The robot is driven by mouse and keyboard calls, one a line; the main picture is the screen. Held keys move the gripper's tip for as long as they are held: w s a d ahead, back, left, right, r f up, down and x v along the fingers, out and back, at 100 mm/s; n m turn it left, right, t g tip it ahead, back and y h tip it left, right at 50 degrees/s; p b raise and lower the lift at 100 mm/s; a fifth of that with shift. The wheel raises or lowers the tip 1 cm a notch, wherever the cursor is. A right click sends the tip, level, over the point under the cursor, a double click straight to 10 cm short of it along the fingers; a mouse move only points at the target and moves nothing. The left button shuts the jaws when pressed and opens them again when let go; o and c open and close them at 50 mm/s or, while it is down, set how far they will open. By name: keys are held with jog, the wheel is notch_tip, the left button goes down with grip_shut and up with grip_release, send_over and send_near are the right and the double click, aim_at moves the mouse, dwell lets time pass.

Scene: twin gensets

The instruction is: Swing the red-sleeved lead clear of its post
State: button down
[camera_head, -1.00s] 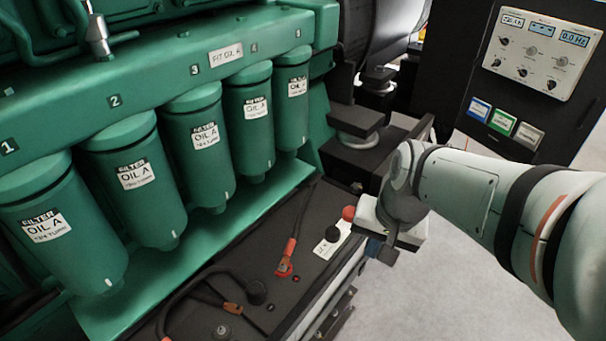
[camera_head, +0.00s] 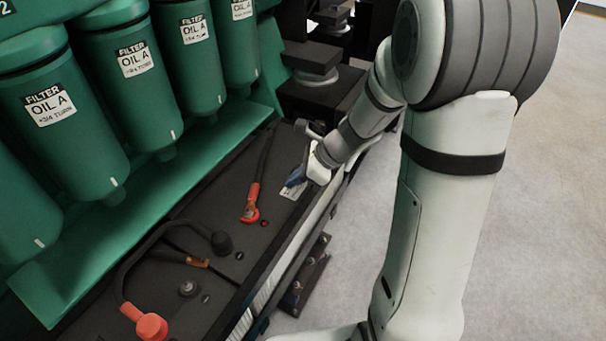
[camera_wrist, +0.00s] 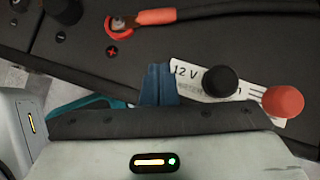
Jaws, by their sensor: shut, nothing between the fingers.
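The red-sleeved lead (camera_head: 254,196) is a black cable with a red sleeve. In the wrist view, the red sleeve (camera_wrist: 172,15) and lug (camera_wrist: 120,24) are at the top, beyond the fingers. My gripper (camera_head: 294,180) is shut and empty, right of the lug and apart from it. Its blue fingers (camera_wrist: 158,84) are over the battery beside the 12 V label (camera_wrist: 190,76).
A black cap (camera_wrist: 220,81) and red cap (camera_wrist: 283,101) are right of my fingers. A black cap (camera_head: 222,242), an orange-sleeved lead (camera_head: 196,262) and a red boot (camera_head: 150,326) lie nearer. Green oil filters (camera_head: 130,60) line the left. Grey floor is open at right.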

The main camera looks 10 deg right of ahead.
aim_at(256, 181)
jog(key=x, duration=0.4)
jog(key=shift+f+b, duration=0.15)
jog(key=shift+b, duration=0.25)
jog(key=a, duration=0.3)
jog(key=shift+w+a+f, duration=0.15)
jog(key=shift+w+f, duration=0.2)
jog(key=shift+w, duration=0.05)
jog(key=shift+w+a, duration=0.15)
jog(key=shift+a, duration=0.3)
jog(key=shift+w, duration=0.1)
